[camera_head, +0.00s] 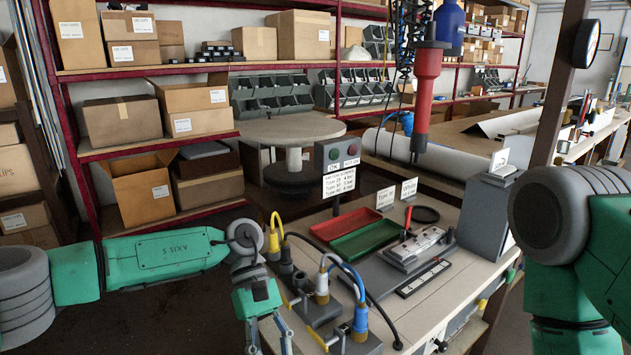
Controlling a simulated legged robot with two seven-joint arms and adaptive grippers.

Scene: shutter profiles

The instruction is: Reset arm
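My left arm (165,258) comes in from the left, green with grey joints, and bends down at its wrist. My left gripper (268,343) points downward at the bottom edge, left of the workbench's front corner. Its two fingers are spread apart with nothing visible between them, and the tips are at or past the frame edge. My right arm (610,235) fills the right edge, with a large grey joint and green links. My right gripper is out of view.
Connectors with yellow and blue cables (322,285) stand on the workbench (440,310) close beside my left gripper. Behind them are a red tray (343,222), a green tray (366,240) and a metal fixture (415,245). A red tool (427,90) hangs above.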

